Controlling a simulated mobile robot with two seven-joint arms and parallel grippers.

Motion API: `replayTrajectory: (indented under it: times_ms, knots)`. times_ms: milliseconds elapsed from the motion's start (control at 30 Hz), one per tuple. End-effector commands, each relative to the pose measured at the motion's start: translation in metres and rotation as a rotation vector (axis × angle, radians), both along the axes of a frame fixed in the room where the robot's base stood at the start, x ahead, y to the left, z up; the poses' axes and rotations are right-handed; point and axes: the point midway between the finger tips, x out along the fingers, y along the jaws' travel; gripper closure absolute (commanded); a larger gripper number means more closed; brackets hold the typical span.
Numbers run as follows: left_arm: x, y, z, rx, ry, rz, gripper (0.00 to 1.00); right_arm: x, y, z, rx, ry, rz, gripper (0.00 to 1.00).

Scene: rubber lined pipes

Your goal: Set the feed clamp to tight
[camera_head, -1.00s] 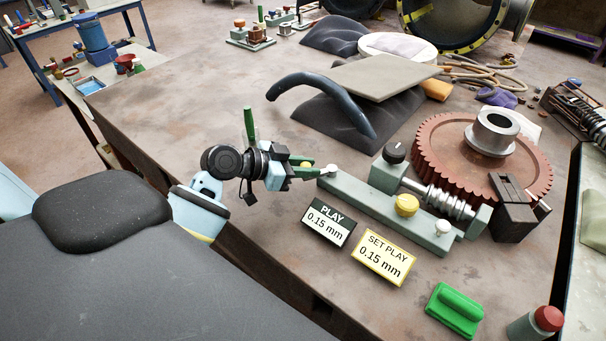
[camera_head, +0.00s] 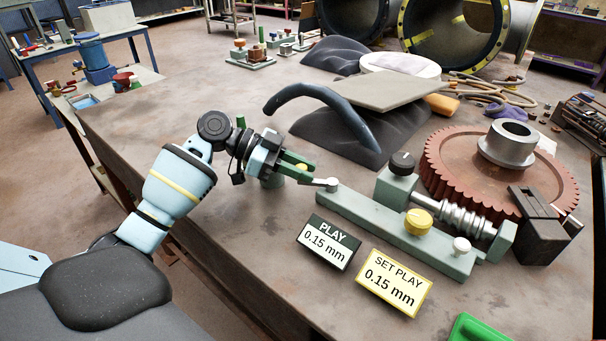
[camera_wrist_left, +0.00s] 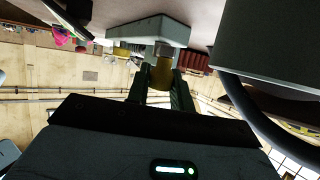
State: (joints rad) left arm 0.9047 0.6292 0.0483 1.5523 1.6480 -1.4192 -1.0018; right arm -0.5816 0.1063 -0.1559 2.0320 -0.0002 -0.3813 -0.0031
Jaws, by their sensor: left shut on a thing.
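A grey-green fixture bar (camera_head: 385,230) lies on the bench and bears a black knob (camera_head: 402,163), a yellow knob (camera_head: 418,222) and a white knob (camera_head: 461,246). A pale lever-like piece (camera_head: 328,183) is at its left end. My left gripper (camera_head: 303,172) is at this left end, shut on a small yellow part. In the left wrist view, a yellow-brown cylinder (camera_wrist_left: 162,74) sits between the fingers, below a grey-green block (camera_wrist_left: 150,30). I cannot tell which part is the feed clamp or how it is set. My right gripper is not in view.
A red-brown gear (camera_head: 460,170) meshes with a worm (camera_head: 460,217) behind the bar. A sign reading PLAY 0.15 mm (camera_head: 328,243) and a yellow sign reading SET PLAY 0.15 mm (camera_head: 394,283) stand in front. A dark curved hose (camera_head: 320,95) lies behind my gripper.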

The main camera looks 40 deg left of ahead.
Motion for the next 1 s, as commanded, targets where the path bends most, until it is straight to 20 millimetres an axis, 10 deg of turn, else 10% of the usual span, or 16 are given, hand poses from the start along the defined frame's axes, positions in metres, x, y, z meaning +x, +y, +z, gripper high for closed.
replayTrajectory:
  times_ms: [567, 600, 733, 1000]
  knots:
    - [0.0015, 0.0007, 0.0014, 0.0, -0.004, -0.026, 1.0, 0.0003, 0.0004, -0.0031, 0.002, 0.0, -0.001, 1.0]
    - [0.0015, 0.0007, 0.0014, 0.0, -0.004, -0.026, 0.74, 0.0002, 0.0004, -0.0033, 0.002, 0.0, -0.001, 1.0]
    - [0.0013, 0.0005, 0.001, 0.0, -0.003, -0.027, 0.57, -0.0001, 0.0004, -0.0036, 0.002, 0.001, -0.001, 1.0]
    - [0.0008, 0.0005, 0.0005, 0.0, -0.001, -0.029, 0.56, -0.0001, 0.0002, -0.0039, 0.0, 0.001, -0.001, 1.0]
